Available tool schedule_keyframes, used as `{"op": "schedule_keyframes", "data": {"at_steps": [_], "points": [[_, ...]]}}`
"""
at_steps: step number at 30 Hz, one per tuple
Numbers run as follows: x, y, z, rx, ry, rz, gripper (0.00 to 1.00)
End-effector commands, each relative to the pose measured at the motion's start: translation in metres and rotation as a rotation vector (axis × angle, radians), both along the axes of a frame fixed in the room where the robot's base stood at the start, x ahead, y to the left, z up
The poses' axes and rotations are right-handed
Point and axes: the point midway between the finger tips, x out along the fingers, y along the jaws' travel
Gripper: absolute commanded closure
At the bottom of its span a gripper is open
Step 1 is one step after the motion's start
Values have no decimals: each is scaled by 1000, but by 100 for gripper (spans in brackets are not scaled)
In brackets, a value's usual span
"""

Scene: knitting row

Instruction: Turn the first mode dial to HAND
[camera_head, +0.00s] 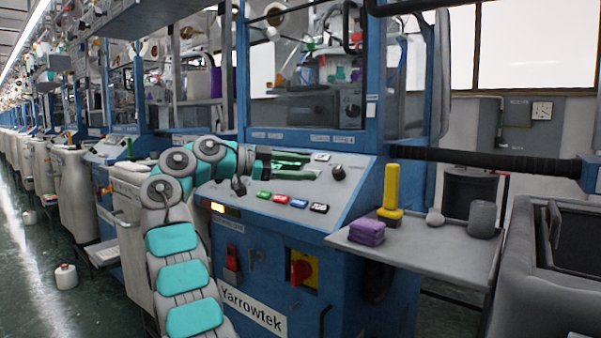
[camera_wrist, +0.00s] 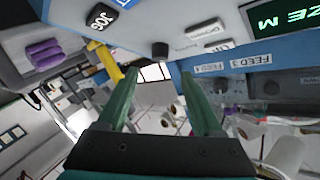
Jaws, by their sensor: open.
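A black knob (camera_head: 338,172), which looks like the mode dial, stands on the sloped grey control panel (camera_head: 345,195) of the blue Yarrowtek machine. It also shows in the wrist view (camera_wrist: 160,50), just beyond and between my fingertips. My gripper (camera_head: 307,166) is open over the panel, left of the knob, with green fingers pointing toward it. In the wrist view my gripper (camera_wrist: 159,76) has a wide, empty gap. I see no contact with the knob. Its pointer direction and a HAND marking cannot be read.
Green, red, blue and black buttons (camera_head: 290,201) line the panel's lower edge. A red-and-yellow switch (camera_head: 302,268) is on the front below. A side shelf (camera_head: 430,250) holds purple blocks (camera_head: 367,232), a yellow upright piece (camera_head: 391,188) and a grey cylinder (camera_head: 482,218). A black padded bar (camera_head: 480,158) crosses above.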

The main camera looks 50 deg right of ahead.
Motion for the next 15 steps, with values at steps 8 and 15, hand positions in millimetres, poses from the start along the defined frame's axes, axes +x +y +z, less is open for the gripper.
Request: {"op": "schedule_keyframes", "data": {"at_steps": [8, 15], "points": [[-1, 0, 1, 0, 0, -1, 32], [-5, -8, 3, 41, 33, 45, 32]]}}
